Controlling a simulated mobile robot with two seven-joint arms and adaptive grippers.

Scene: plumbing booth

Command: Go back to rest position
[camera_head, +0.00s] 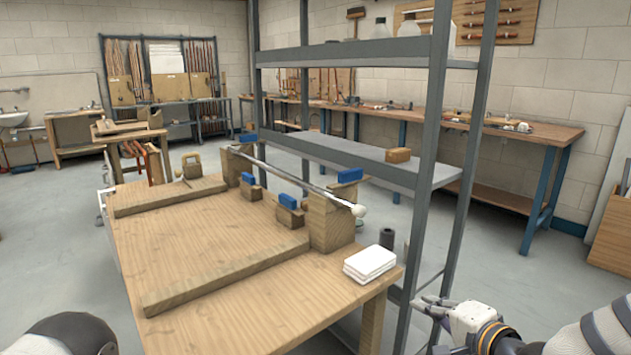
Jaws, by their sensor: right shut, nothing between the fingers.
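My right gripper (436,308) is low at the lower right, in front of the grey metal shelf's post and to the right of the table's front corner. It is shut and empty, apart from any object. My right arm comes in from the lower right edge. At the lower left edge a dark rounded part of my own body shows; my left gripper is not in view.
A wooden worktable (200,245) fills the middle, with a long pipe (290,178) resting on wooden blocks with blue pieces. White folded cloths (370,262) lie at its front right corner. A grey metal shelf (437,150) stands right behind.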

